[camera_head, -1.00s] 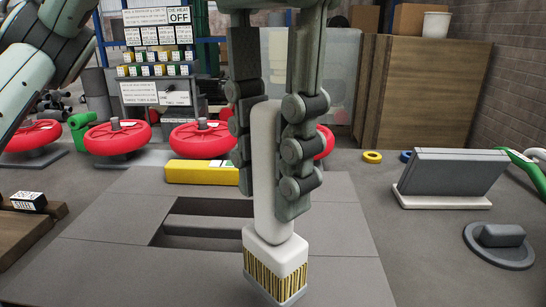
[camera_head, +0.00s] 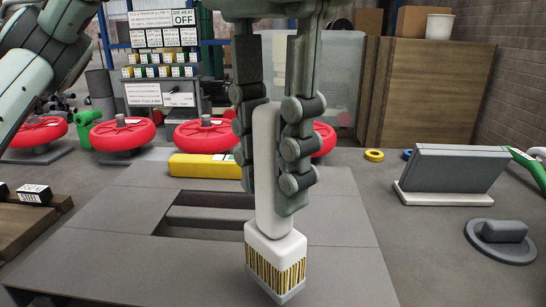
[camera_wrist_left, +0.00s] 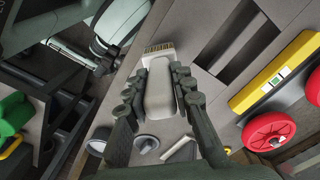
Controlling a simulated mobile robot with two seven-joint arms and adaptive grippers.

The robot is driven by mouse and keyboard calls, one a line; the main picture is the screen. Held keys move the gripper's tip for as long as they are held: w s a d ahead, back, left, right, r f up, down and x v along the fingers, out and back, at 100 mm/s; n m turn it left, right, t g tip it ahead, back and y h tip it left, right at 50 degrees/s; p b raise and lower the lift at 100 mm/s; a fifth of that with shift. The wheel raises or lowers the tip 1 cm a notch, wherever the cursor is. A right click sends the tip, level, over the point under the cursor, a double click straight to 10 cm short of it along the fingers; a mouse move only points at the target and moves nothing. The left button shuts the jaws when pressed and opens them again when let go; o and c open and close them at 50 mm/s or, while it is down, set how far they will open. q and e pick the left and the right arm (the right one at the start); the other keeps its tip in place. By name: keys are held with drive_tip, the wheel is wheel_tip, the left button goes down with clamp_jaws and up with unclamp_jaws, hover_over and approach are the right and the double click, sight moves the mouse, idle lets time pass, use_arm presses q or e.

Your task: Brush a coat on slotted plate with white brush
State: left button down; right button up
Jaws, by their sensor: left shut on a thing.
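My left gripper (camera_head: 278,199) is shut on the white brush (camera_head: 272,170), one finger on each side of its handle. The brush hangs upright with its yellow and dark bristles (camera_head: 274,269) down. In the left wrist view the gripper (camera_wrist_left: 160,75) holds the white handle (camera_wrist_left: 158,95), bristles at the far end. The grey slotted plate (camera_head: 130,215) lies flat behind and left of the brush; its slots also show in the left wrist view (camera_wrist_left: 243,45). I cannot tell whether the bristles touch the surface. My right gripper is not in view.
A yellow block (camera_head: 205,166) and red wheels (camera_head: 123,134) stand behind the plate. At right are a tilted dark panel (camera_head: 452,168) on a white base and a grey handled block (camera_head: 502,240). A wooden stand (camera_head: 25,225) is at left. Floor between plate and panel is clear.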

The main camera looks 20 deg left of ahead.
use_arm(q)
drive_tip(key=shift+f+b, duration=0.7)
drive_tip(key=shift+f, duration=0.55)
drive_tip(key=shift+a+r, duration=0.1)
drive_tip(key=shift+a, duration=0.35)
drive_tip(key=s+a+p, duration=0.2)
drive_tip(key=a+p, duration=0.1)
drive_tip(key=a, duration=1.3)
drive_tip(key=shift+s+a+p, duration=0.35)
drive_tip(key=shift+a, duration=0.05)
idle(0.3)
drive_tip(key=shift+d, duration=0.15)
